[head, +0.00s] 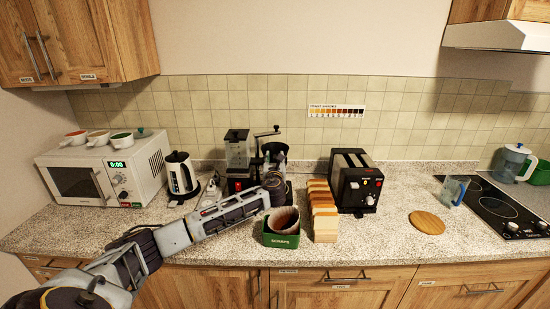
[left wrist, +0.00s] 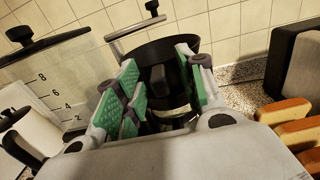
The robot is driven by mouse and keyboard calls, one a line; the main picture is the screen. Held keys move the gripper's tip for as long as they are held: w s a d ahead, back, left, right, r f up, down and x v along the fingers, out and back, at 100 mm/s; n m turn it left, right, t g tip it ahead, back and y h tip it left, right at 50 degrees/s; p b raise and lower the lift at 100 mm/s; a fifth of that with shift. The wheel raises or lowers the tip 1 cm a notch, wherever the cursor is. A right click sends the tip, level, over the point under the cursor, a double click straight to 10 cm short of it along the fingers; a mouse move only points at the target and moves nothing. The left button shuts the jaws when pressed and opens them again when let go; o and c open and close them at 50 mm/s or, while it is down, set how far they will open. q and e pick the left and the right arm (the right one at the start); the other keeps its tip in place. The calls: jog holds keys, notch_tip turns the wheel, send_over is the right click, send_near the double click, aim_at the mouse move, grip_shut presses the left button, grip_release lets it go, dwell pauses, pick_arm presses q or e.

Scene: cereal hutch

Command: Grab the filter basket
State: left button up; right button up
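The black filter basket (left wrist: 163,52) is a round, dark cup on the coffee maker, ahead of my left gripper in the left wrist view. In the head view its dark rim (head: 275,147) shows just behind the gripper. My left gripper (left wrist: 157,66) is open, with green-padded fingers on either side of the basket's near part. It also shows in the head view (head: 274,172). I cannot tell whether the pads touch the basket. The fingers and wrist hide the basket's lower part. My right gripper is not in view.
The coffee maker's clear tank (head: 238,152) stands left of the basket, with a metal arm above. A green scraps bin (head: 281,240) holding a brown paper filter, bread slices (head: 324,222) and a black toaster (head: 354,182) are to the right. A kettle (head: 181,175) is left.

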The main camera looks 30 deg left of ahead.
pick_arm(q)
grip_shut()
jog(key=shift+r, duration=0.15)
jog(key=shift+r+b, duration=0.35)
jog(key=shift+r, duration=4.55)
